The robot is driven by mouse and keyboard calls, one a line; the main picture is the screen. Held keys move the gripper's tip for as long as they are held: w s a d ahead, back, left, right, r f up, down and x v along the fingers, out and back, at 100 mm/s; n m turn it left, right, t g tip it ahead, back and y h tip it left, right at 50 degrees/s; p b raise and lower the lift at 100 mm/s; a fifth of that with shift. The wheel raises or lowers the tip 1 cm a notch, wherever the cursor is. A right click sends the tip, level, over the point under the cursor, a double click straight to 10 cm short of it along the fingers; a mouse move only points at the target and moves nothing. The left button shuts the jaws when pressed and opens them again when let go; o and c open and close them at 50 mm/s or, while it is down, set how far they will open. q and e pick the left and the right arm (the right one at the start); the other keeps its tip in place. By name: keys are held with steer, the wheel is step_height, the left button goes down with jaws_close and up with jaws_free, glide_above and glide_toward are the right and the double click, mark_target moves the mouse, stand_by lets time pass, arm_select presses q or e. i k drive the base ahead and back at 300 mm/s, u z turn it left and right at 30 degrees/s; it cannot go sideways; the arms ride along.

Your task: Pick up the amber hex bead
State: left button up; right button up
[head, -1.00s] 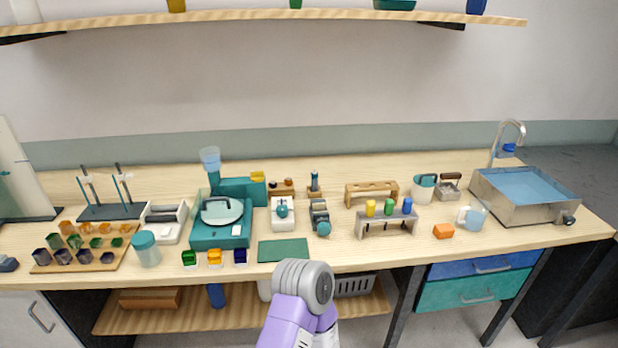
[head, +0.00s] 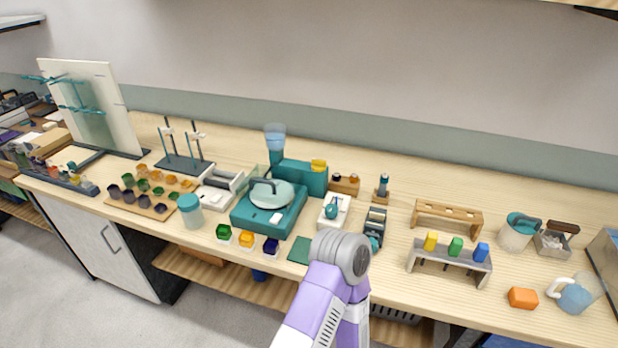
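A wooden board (head: 127,208) at the left of the bench holds several small dark, green and amber hex-shaped pieces in rows. The amber pieces (head: 172,179) stand along its back row; I cannot tell which one is the task's bead. A separate amber piece (head: 246,240) sits in a small white-based holder at the bench's front edge, between a green one (head: 223,232) and a dark blue one (head: 271,246). Neither gripper shows. Only a purple and grey link of my arm comes up from the bottom middle, in front of the bench edge.
A lidded jar (head: 191,212) stands right of the board, near a teal machine (head: 270,205) with a round lid. A stand (head: 186,162) is behind. A grey rack (head: 448,262) and an orange block (head: 522,298) are at the right.

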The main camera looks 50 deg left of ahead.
mark_target(353, 176)
steer(key=u, duration=1.95)
